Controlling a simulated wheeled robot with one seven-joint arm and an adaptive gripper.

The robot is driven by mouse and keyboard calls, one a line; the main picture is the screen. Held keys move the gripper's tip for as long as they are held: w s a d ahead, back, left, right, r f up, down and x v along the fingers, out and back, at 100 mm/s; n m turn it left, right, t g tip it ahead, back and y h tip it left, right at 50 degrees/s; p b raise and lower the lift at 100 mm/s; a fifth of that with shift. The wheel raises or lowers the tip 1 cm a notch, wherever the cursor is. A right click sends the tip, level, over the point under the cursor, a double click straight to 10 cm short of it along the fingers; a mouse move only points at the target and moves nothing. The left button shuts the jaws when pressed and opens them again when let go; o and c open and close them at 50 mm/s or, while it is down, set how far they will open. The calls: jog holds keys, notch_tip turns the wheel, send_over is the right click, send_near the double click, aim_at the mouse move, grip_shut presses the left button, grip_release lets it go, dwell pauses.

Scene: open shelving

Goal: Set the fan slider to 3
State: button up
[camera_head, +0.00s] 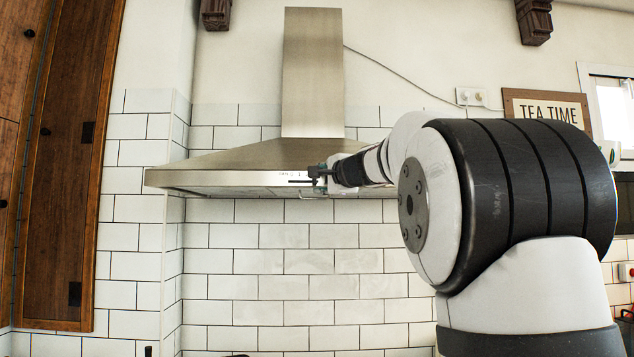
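The steel range hood (230,172) hangs on the tiled wall in the middle of the camera_head view. Its fan slider panel (297,179) shows as a small dark strip with tiny marks on the hood's front edge. The marks and the slider's setting are too small to read. My gripper (315,174) is at the front edge of the hood, just right of the dark strip. I cannot tell whether it touches the slider. Its fingers are too small and overlapped to show whether they are open or shut. My arm hides the right part of the hood.
A tall wooden cabinet (62,170) stands at the left. A "TEA TIME" sign (546,107) and a wall socket (471,97) are on the wall at the right. The space below the hood in front of the white tiles (285,262) looks clear.

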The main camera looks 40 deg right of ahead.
jog(key=shift+a, duration=0.15)
jog(key=shift+s+r, duration=0.1)
jog(key=shift+s, duration=0.3)
jog(key=v, duration=1.1)
